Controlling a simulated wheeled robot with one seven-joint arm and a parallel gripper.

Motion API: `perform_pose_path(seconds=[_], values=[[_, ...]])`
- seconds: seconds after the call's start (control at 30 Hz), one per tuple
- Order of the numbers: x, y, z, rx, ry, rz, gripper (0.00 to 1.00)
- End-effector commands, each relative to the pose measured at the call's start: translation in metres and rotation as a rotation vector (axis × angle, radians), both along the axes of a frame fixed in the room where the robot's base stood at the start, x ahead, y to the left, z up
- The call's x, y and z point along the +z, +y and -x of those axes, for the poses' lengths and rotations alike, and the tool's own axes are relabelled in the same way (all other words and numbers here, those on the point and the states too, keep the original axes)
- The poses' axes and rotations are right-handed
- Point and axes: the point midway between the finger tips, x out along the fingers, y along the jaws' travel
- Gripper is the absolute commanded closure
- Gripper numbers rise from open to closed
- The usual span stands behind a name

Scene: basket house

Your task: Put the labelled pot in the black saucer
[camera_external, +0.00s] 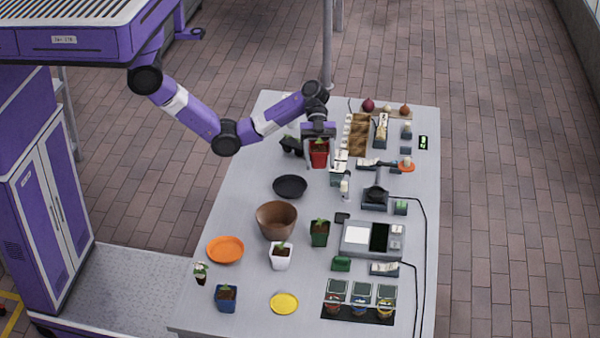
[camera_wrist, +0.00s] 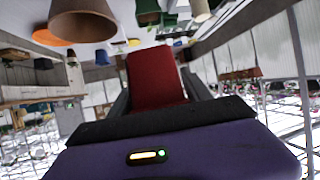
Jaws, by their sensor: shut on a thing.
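My gripper (camera_external: 319,146) is shut on a red pot (camera_external: 319,158) with a small green seedling in it. The pot looks upright, near the far part of the table; I cannot tell how high it is. In the wrist view the red pot (camera_wrist: 155,78) sits between the fingers of my gripper (camera_wrist: 158,92). The black saucer (camera_external: 290,186) lies on the table, below and left of the red pot in the external view, and looks empty. I cannot make out a label on the red pot.
A large brown pot (camera_external: 276,220) stands just nearer than the saucer. White (camera_external: 281,256), green (camera_external: 319,233) and blue (camera_external: 227,297) pots, an orange saucer (camera_external: 225,249) and a yellow saucer (camera_external: 284,303) are nearer. A black stand (camera_external: 375,197) is to the right. The table left of the saucer is clear.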

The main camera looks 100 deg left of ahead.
Motion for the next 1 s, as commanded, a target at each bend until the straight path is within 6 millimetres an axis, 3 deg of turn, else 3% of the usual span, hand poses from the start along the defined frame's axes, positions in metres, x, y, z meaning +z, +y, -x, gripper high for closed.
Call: perform_pose_path(seconds=[0.27,0.6,0.83,1.0], values=[[0.001,0.046,0.055,0.212,-0.003,0.001,1.00],[0.024,0.092,0.119,0.520,-0.004,-0.002,1.00],[0.037,0.099,0.128,0.603,-0.002,0.000,1.00],[0.009,0.099,0.128,0.616,0.004,0.002,1.00]])
